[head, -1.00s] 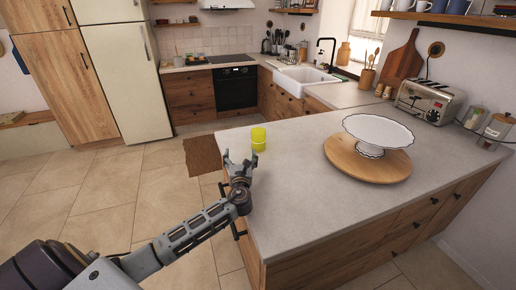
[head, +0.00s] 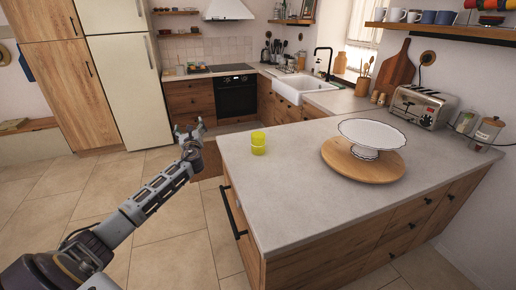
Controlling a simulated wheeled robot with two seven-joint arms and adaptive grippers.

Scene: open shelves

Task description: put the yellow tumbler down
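The yellow tumbler (head: 258,143) stands upright on the grey countertop (head: 290,195), near its far left corner. My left gripper (head: 189,128) is open and empty, with its fingers spread. It is to the left of the tumbler, apart from it, beyond the counter's left edge and over the floor. My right gripper is not in view.
A white cake stand (head: 372,135) sits on a round wooden board (head: 362,162) to the right of the tumbler. A toaster (head: 423,106) and jars stand along the wall. The front and middle of the countertop are clear.

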